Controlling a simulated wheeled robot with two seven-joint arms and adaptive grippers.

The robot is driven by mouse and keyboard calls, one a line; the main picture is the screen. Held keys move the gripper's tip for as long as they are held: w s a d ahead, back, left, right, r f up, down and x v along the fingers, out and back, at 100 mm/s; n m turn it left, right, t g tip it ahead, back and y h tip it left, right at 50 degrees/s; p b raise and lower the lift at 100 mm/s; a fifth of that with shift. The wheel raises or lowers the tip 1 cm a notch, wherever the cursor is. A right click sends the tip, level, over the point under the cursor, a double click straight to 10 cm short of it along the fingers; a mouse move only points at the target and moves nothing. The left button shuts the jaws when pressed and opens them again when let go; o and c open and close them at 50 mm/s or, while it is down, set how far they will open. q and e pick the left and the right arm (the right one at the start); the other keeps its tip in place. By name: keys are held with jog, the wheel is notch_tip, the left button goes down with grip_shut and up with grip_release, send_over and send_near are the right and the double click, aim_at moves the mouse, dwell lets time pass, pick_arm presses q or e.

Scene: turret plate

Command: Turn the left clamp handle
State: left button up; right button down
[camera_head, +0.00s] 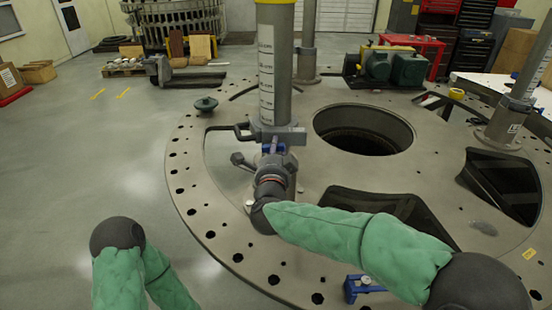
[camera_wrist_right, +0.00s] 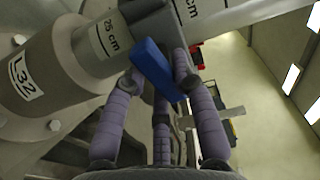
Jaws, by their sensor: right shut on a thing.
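The blue clamp handle (camera_head: 274,148) sits on the grey clamp block (camera_head: 293,136) at the lower part of the left post (camera_head: 275,75). My right gripper (camera_head: 271,165) has reached it from the front and is shut on it, hiding part of it. In the right wrist view the blue handle (camera_wrist_right: 153,70) lies slantwise between the purple fingers of the right gripper (camera_wrist_right: 157,68), beside the post (camera_wrist_right: 100,48) with its "25 cm" mark. My left arm shows at the lower left, but its gripper is not in view.
The round turret plate (camera_head: 215,215) has a large central hole (camera_head: 362,130) and several openings. A second post (camera_head: 508,115) stands at the right. A blue-framed part (camera_head: 362,287) lies near the front, below my right forearm.

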jog(key=shift+m+b, duration=0.8)
jog(key=c, duration=1)
grip_release()
jog(key=s, duration=1.2)
jog(key=shift+a, duration=0.4)
